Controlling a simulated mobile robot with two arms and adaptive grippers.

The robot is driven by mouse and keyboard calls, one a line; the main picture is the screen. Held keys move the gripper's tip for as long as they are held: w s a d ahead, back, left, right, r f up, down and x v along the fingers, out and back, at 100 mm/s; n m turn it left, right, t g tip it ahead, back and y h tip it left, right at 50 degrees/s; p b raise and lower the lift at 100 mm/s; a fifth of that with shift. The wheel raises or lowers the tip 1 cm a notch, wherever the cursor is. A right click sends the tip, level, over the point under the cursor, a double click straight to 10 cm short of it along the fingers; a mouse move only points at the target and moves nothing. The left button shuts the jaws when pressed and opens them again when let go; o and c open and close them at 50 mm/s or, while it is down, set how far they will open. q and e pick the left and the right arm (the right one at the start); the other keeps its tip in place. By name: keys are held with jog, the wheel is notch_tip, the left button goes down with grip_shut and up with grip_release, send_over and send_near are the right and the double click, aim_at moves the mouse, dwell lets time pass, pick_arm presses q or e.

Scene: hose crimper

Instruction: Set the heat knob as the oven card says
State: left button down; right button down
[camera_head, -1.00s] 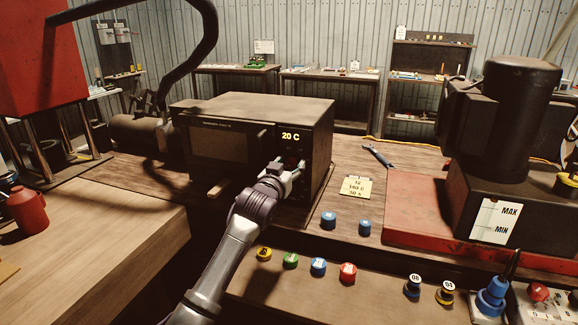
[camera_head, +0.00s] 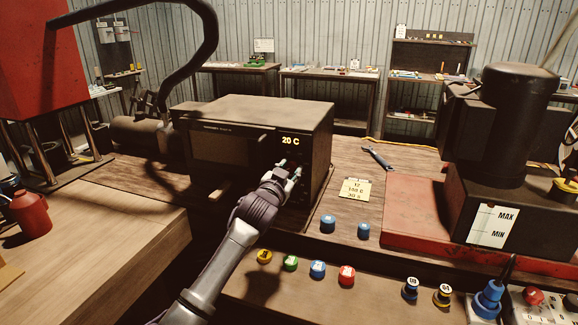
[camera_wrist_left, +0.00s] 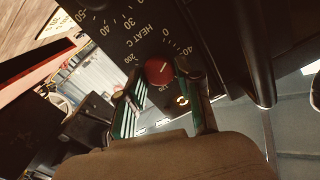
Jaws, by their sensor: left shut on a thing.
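The dark oven (camera_head: 262,108) stands at the left of the bench, and its display (camera_head: 290,140) reads 20 C. My left gripper (camera_head: 289,171) is at the lower right of the oven front. In the left wrist view, its fingers (camera_wrist_left: 162,85) are shut on the red heat knob (camera_wrist_left: 158,70), below the "HEAT C" lettering. A pale pointer line shows on the knob; the fingers hide part of the scale. The yellow oven card (camera_head: 355,188) lies right of the oven; its middle line looks like 160 C, but the print is small. My right gripper is not in view.
Two blue caps (camera_head: 328,222) lie before the card. A row of coloured caps (camera_head: 318,269) runs along the front ledge. A wrench (camera_head: 378,158) lies behind the card. A red base with a dark machine (camera_head: 515,125) stands at the right.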

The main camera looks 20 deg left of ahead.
pick_arm(q)
jog(key=m+p, duration=0.1)
jog(key=m, duration=0.2)
jog(key=shift+r+m+p, duration=0.1)
jog(key=shift+m+p, duration=0.3)
jog(key=m+p, duration=0.2)
jog(key=m, duration=0.2)
jog(key=shift+d+m, duration=0.1)
jog(key=shift+m, duration=0.2)
jog(key=m+p, duration=0.1)
jog(key=m, duration=0.3)
jog(key=shift+m, duration=0.3)
jog(key=m+p, duration=0.2)
jog(key=m, duration=0.2)
jog(key=shift+f, duration=0.2)
jog(key=m+p, duration=0.1)
jog(key=m, duration=0.4)
jog(key=shift+f+p, duration=0.1)
jog(key=shift+p, duration=0.3)
jog(key=m+p, duration=0.1)
jog(key=m, duration=0.2)
jog(key=shift+m, duration=0.3)
jog(key=m+p, duration=0.2)
jog(key=m, duration=0.2)
jog(key=shift+m, duration=0.3)
jog(key=shift+f+m+p, duration=0.15)
jog(key=shift+m+p, duration=0.8)
jog(key=shift+m, duration=0.85)
